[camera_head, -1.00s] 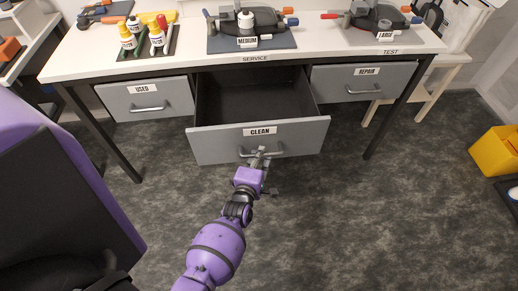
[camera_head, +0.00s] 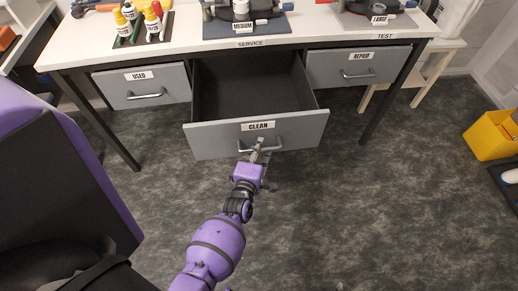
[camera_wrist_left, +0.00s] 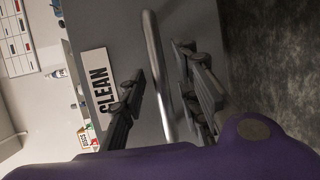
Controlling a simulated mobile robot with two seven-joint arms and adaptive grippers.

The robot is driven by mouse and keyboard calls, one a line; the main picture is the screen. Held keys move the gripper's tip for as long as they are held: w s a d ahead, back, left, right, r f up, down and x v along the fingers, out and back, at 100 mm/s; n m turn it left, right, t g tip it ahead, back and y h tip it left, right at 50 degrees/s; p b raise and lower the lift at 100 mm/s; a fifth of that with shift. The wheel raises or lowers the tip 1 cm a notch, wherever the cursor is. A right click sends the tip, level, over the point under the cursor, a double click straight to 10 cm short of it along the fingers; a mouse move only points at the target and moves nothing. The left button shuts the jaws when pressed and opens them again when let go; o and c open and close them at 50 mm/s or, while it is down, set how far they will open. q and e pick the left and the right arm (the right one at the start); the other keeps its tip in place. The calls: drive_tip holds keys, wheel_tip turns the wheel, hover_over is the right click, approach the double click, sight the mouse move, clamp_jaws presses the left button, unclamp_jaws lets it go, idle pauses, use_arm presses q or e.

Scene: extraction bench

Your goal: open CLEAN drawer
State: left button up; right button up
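The CLEAN drawer (camera_head: 217,141) is grey and stands well out from the middle of the bench; its dark inside (camera_head: 250,85) looks empty. Its CLEAN label (camera_head: 258,125) is on the front, above a metal bar handle (camera_head: 277,148). My left gripper (camera_head: 259,150) is at this handle. In the left wrist view the handle (camera_wrist_left: 153,45) runs between the two fingers of the left gripper (camera_wrist_left: 163,85), which stand apart with gaps beside the bar. The CLEAN label (camera_wrist_left: 97,80) shows sideways there. My right gripper is not in view.
The shut USED drawer (camera_head: 115,91) is on the left, the shut REPAIR drawer (camera_head: 340,58) on the right. Bottles (camera_head: 153,22) and tool mats stand on the white bench top (camera_head: 90,48). A yellow bin (camera_head: 490,138) is at the far right. The floor (camera_head: 370,215) in front is clear.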

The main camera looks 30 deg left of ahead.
use_arm(q)
drive_tip(key=shift+s, duration=0.1)
drive_tip(key=shift+s, duration=0.2)
drive_tip(key=r+p+v, duration=0.1)
drive_tip(key=v, duration=1.4)
drive_tip(key=shift+a+m+p, duration=0.25)
drive_tip(key=shift+m+p, duration=0.05)
drive_tip(key=shift+p, duration=0.1)
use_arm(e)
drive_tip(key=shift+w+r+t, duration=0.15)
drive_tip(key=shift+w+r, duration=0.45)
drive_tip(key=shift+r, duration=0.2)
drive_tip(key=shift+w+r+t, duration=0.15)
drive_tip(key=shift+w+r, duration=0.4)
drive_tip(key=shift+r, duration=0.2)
use_arm(q)
drive_tip(key=shift+s+r, duration=0.1)
drive_tip(key=shift+s, duration=0.05)
